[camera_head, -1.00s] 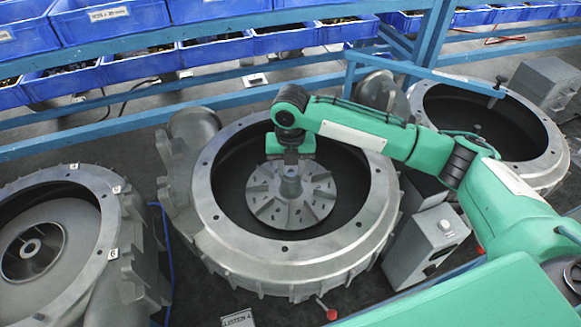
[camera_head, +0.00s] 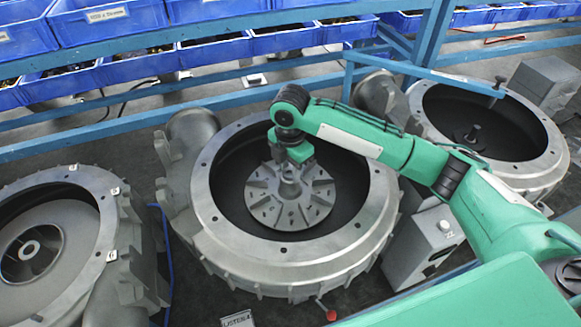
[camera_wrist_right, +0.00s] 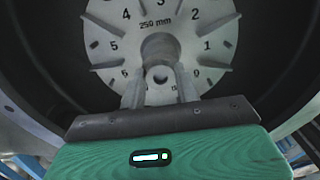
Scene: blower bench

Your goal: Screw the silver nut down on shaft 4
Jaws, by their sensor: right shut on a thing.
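The middle blower housing (camera_head: 215,215) is open at the top. In it lies a round grey finned impeller disc (camera_head: 265,205), marked with numbers and "250 mm" in the right wrist view (camera_wrist_right: 205,62). My right gripper (camera_head: 290,172) reaches down over the disc's centre. In the right wrist view its two fingers (camera_wrist_right: 160,92) are shut on a small grey metal part with a round hole, the silver nut (camera_wrist_right: 160,76), at the central shaft (camera_wrist_right: 158,47). The fingers partly hide it, so its thread and seating do not show. My left gripper is not in view.
Another open blower (camera_head: 75,183) stands at the left and one (camera_head: 550,165) at the right, a dark shaft inside it. Blue bins (camera_head: 120,67) line the rack behind. A blue rail (camera_head: 425,72) crosses at the back right. A grey box (camera_head: 420,245) stands beside the middle housing.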

